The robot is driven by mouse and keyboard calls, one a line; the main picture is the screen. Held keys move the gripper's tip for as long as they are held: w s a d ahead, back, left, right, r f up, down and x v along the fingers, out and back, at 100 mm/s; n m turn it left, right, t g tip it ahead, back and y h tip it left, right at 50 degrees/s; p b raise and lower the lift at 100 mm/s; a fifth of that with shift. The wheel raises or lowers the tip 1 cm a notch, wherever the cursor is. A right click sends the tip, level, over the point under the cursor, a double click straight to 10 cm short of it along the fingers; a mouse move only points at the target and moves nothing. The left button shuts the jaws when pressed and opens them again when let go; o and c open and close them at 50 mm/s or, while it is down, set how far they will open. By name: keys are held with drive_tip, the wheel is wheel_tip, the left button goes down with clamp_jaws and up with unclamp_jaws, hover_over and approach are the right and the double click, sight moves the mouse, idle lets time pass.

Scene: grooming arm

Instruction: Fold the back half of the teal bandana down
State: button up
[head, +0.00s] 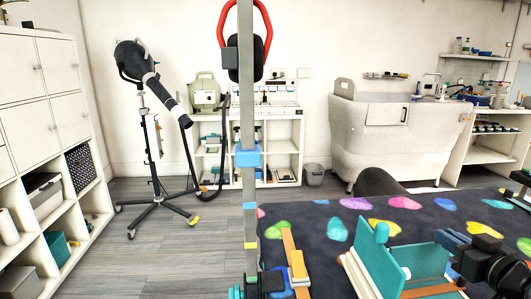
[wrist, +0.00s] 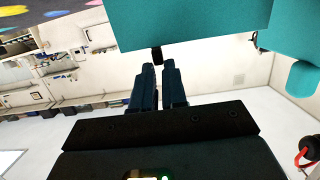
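The teal bandana (head: 380,262) shows in the head view at the lower right, above the dark table. Part of it stands up as a teal panel, and a second teal stretch (head: 428,264) lies to its right. In the wrist view, large teal surfaces (wrist: 190,22) fill the top, beyond my fingertips; which part of the bandana they are I cannot tell. My gripper (wrist: 157,68) has its two dark fingers close together with a narrow gap between the tips. I see no cloth between them. In the head view, dark arm parts at the lower right partly hide the teal.
The dark table cover (head: 335,215) has bright coloured patches. Orange and brown strips (head: 297,265) lie left of the bandana. A vertical grey pole (head: 248,120) crosses the head view. A dryer on a wheeled stand (head: 155,150) and a pale tub (head: 395,135) stand behind.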

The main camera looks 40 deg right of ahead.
drive_tip(key=shift+s+a+f+t+b, duration=0.2)
drive_tip(key=shift+s+a+t+b, duration=0.1)
drive_tip(key=shift+b, duration=1.05)
drive_tip(key=shift+s+a+r+h, duration=0.1)
drive_tip(key=shift+r+h, duration=0.05)
drive_tip(key=shift+h, duration=0.15)
drive_tip(key=shift+s+a+f+b, duration=0.1)
drive_tip(key=shift+s+f+b, duration=0.1)
drive_tip(key=shift+b, duration=0.85)
drive_tip(key=shift+s+a+f+t+h+b, duration=0.25)
drive_tip(key=shift+s+a+t+h+b, duration=0.45)
drive_tip(key=shift+b, duration=2.2)
drive_tip(key=shift+r+b, duration=0.1)
drive_tip(key=shift+b, duration=0.25)
drive_tip(key=shift+s+a+f+t+b, duration=0.15)
drive_tip(key=shift+s+f+t+b, duration=0.2)
drive_tip(key=shift+b, duration=1.05)
drive_tip(key=shift+o, duration=0.6)
drive_tip(key=shift+r+h, duration=0.2)
drive_tip(key=shift+h, duration=0.1)
drive_tip(key=o, duration=0.5)
drive_tip(key=shift+a, duration=0.1)
